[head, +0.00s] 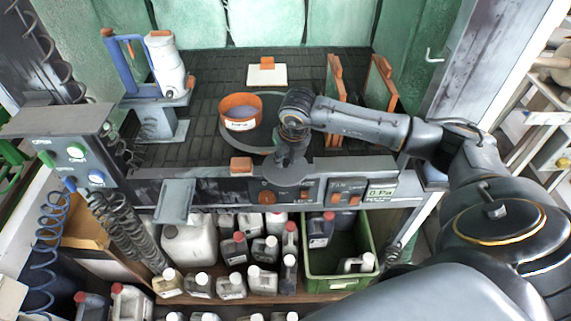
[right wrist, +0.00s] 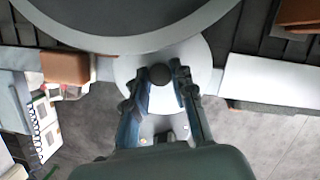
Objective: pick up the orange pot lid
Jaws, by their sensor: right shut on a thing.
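My right gripper (head: 289,158) points down at the front edge of the bench, to the right of the orange pot (head: 240,110). In the right wrist view the fingers of my right gripper (right wrist: 163,73) are closed around a dark round knob (right wrist: 160,75) on a pale round disc (right wrist: 203,60). The disc looks like the pot lid, though no orange shows on it. The orange pot stands uncovered, with a grey inside and a white label. My left gripper is not in view.
A dark turntable (head: 225,138) lies under the pot. An orange block (head: 241,164) sits on the front ledge. A blue and white device (head: 164,62) stands left, and upright orange-edged panels (head: 381,82) right. Bottles and a green crate (head: 312,290) are below.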

